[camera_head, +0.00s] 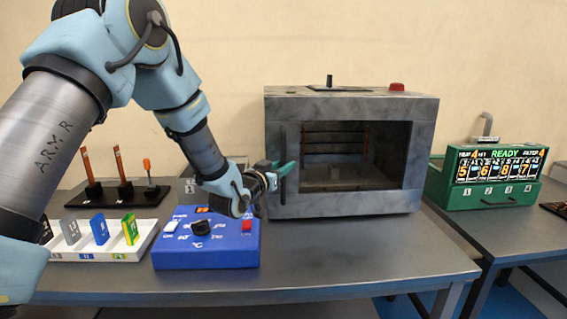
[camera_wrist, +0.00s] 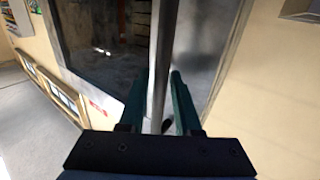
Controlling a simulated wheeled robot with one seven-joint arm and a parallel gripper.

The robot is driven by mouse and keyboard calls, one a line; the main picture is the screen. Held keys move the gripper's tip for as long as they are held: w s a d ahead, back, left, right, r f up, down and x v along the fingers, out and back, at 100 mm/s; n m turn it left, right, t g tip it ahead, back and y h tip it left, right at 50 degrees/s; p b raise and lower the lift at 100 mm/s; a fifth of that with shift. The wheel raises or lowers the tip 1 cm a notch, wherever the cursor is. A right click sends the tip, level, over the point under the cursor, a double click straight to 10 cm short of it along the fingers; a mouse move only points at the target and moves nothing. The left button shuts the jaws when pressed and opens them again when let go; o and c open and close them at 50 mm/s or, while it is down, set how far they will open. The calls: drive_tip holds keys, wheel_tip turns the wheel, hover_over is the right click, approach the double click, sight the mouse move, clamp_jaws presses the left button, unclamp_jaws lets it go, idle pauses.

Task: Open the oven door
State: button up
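The grey oven (camera_head: 420,165) stands on the table, and its windowed front door (camera_head: 300,206) looks shut. The oven also shows in the wrist view (camera_wrist: 105,50). A vertical bar handle (camera_wrist: 162,40) is on the left side of the door. My gripper (camera_head: 285,169) is at the handle, on its left in the head view. In the wrist view the handle runs between my two green fingers (camera_wrist: 160,90), which stand apart with a visible gap on the right side of the bar. The handle is partly hidden by the gripper in the head view.
A blue control box (camera_head: 206,255) with a black knob sits under my forearm. A white tray (camera_head: 100,253) with coloured pieces and a black stand (camera_head: 115,197) with upright tools lie left. A green machine (camera_head: 490,185) is right. The table in front of the oven (camera_head: 350,250) is clear.

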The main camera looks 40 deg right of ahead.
clamp_jaws()
idle(1.5)
